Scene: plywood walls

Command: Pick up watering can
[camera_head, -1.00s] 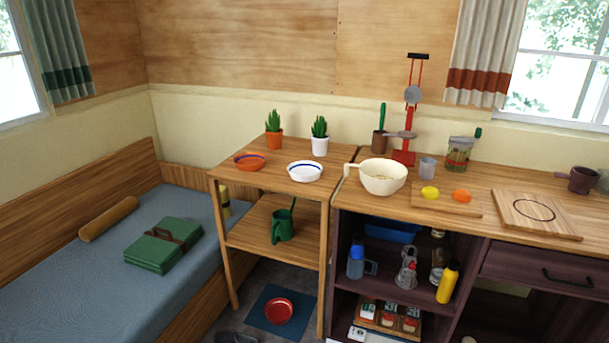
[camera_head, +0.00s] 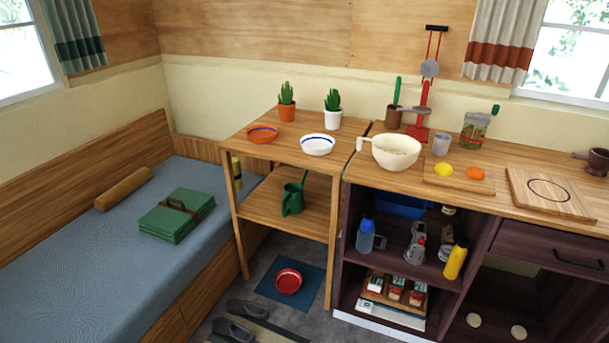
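A green watering can (camera_head: 292,199) stands upright on the lower shelf of a small wooden table (camera_head: 252,211). Its thin spout or handle part points up and to the right, towards the underside of the tabletop. The front of the shelf is open, and nothing stands in front of the can. Neither of my grippers shows in the head view.
A dark cabinet (camera_head: 345,238) adjoins on the right, a bed (camera_head: 85,260) on the left. A red bowl (camera_head: 288,281) on a mat and shoes (camera_head: 240,324) lie on the floor.

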